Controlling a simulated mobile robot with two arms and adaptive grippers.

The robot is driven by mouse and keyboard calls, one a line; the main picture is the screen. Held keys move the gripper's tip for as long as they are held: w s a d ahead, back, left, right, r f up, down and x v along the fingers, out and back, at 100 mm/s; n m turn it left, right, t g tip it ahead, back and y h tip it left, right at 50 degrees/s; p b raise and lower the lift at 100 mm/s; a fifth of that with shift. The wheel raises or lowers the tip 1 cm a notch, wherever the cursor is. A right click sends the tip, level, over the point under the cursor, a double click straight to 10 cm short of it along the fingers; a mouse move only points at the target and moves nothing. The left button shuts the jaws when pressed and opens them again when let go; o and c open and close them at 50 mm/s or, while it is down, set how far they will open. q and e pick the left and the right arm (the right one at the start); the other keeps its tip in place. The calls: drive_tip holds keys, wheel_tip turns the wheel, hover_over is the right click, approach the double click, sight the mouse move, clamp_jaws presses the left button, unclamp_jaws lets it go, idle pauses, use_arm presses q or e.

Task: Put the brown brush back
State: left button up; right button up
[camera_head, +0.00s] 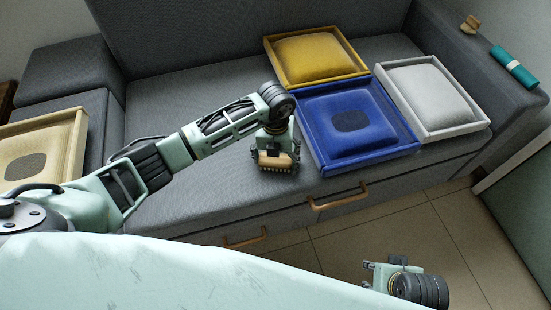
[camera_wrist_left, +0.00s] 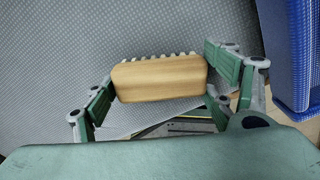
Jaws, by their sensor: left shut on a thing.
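The brown brush (camera_wrist_left: 160,78) has a light wooden back and a row of pale bristles along its far edge. My left gripper (camera_head: 278,158) is shut on the brush (camera_head: 275,160), with one finger at each end in the left wrist view (camera_wrist_left: 160,88). It holds the brush over the grey sofa seat, just left of the blue tray (camera_head: 312,158). The gap below the brush cannot be judged. My right gripper (camera_head: 372,275) is low at the lower right over the floor; its fingers are small and partly hidden.
A yellow tray (camera_head: 272,50) and a white tray (camera_head: 462,132) with cushions stand beside the blue one. A beige tray (camera_head: 70,165) is at left. A wooden piece (camera_head: 470,24) and a teal roll (camera_head: 514,66) lie on the right armrest. Seat left of my gripper is clear.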

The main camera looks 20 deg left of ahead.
sight(275, 159)
use_arm(q)
drive_tip(key=o, duration=1.1)
use_arm(e)
drive_tip(key=shift+r, duration=0.25)
use_arm(q)
drive_tip(key=shift+r, duration=0.15)
wheel_tip(275, 159, up, 12)
drive_tip(key=p, duration=0.2)
use_arm(e)
wheel_tip(275, 159, down, 8)
drive_tip(key=shift+s+g, duration=0.3)
drive_tip(key=shift+s, duration=0.15)
drive_tip(key=shift+f, duration=0.1)
